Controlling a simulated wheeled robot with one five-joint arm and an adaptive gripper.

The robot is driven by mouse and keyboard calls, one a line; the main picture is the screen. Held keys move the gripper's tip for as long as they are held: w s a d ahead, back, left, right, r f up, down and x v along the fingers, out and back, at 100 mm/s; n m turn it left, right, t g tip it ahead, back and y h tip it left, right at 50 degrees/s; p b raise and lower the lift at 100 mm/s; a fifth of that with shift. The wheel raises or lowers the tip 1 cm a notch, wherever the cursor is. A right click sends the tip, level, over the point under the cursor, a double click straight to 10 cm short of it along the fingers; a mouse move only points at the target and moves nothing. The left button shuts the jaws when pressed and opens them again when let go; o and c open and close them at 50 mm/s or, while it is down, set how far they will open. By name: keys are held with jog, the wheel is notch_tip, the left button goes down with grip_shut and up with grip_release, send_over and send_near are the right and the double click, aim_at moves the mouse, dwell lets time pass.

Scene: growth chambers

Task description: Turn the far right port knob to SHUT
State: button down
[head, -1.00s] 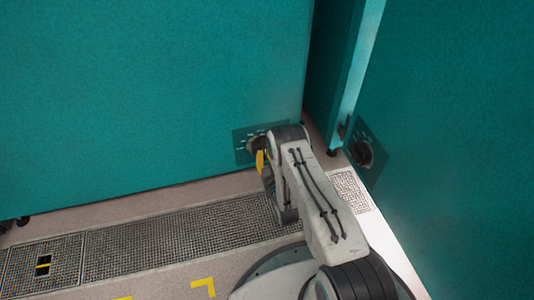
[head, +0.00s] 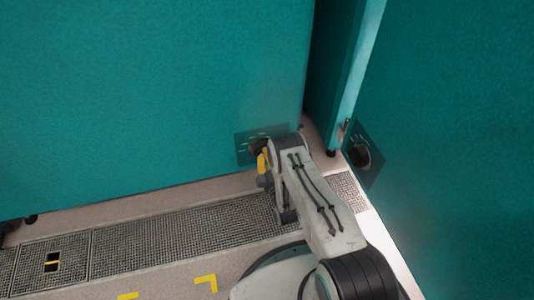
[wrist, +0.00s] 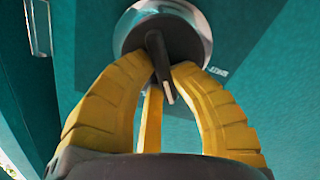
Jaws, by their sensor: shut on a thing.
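The port knob (wrist: 172,38) is dark, with a bar handle and a silver ring round its base. It sits low on the teal chamber wall facing me. In the wrist view my gripper (wrist: 163,76) is shut on the knob's bar, with yellow fingers on both sides of it. In the head view my gripper (head: 264,161) is at the knob's dark plate (head: 243,154), near the wall's right end. My wrist hides most of this knob there, and its label is too small to read.
A second dark knob (head: 359,155) is on the teal chamber wall (head: 450,140) close at right. A narrow gap separates the two chambers. Metal floor grating (head: 160,228) and yellow floor marks (head: 206,281) lie in front of the facing wall.

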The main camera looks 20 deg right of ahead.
jog(key=n, duration=0.1)
jog(key=n+p, duration=0.2)
jog(key=shift+a+r+n, duration=0.2)
jog(key=shift+r+n, duration=0.05)
jog(key=shift+n, duration=0.15)
jog(key=shift+f+n+p, duration=0.2)
jog(key=shift+n+p, duration=0.95)
jog(key=shift+n, duration=0.75)
jog(key=c, duration=1.1)
grip_release()
jog(key=shift+f, duration=0.1)
jog(key=shift+o, duration=0.2)
jog(key=shift+r, duration=5)
